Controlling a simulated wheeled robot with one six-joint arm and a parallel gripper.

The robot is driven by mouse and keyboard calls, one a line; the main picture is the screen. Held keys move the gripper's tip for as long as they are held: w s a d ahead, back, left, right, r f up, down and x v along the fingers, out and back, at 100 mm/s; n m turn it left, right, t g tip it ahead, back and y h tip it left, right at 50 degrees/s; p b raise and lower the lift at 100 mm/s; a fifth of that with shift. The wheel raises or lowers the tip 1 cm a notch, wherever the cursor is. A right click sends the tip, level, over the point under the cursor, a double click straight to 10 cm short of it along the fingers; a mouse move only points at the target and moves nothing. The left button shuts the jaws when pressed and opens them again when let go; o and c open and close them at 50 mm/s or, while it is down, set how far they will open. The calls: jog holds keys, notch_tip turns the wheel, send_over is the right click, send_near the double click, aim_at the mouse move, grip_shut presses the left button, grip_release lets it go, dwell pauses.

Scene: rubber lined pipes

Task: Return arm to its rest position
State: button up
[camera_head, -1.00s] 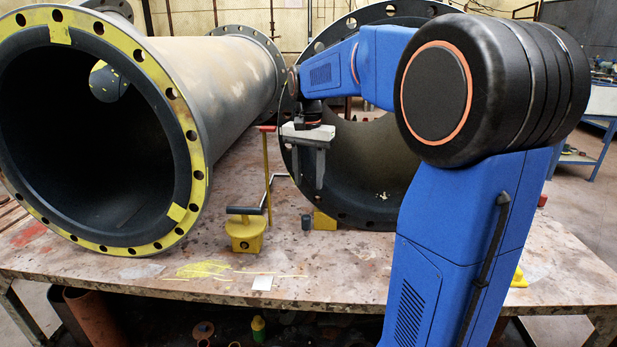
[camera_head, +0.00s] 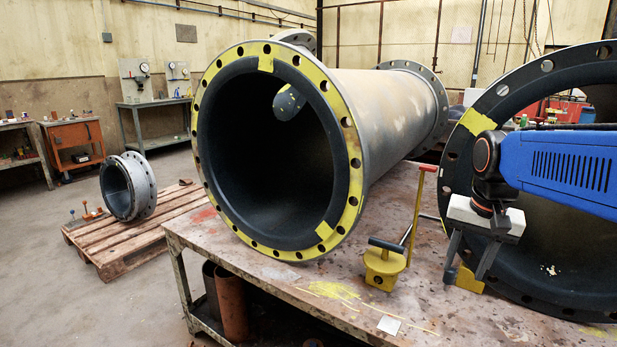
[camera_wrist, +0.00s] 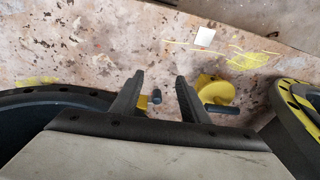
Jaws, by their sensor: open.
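My gripper (camera_head: 467,274) is open in front of the right pipe, with its two dark fingers pointing down above the table. It also shows in the wrist view (camera_wrist: 159,78), with nothing held between the fingers. A small dark cylinder (camera_wrist: 156,97) and a yellow block (camera_head: 469,280) appear behind the fingers, close to the right pipe (camera_head: 545,262). My blue arm reaches in from the right edge of the head view. Most of the arm is out of frame.
A large pipe with a yellow-painted flange (camera_head: 211,110) lies on the worktable (camera_head: 270,275). A yellow tool with a black handle (camera_head: 384,266) and a red-topped yellow rod (camera_head: 415,215) stand between the pipes. A pallet (camera_head: 105,250) with a short pipe piece (camera_head: 130,187) lies left.

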jog(key=s+a+f+n+t, duration=0.1)
jog(key=s+a+f+n, duration=0.1)
jog(key=s, duration=0.5)
jog(key=s+a+f+n+t, duration=0.1)
jog(key=s+a+f+n, duration=0.1)
jog(key=s+f+n, duration=0.2)
jog(key=s+f, duration=0.3)
jog(key=s, duration=0.1)
jog(key=shift+s+a+t, duration=0.15)
jog(key=shift+t, duration=0.25)
jog(key=shift+r, duration=0.1)
jog(key=shift+c, duration=1.2)
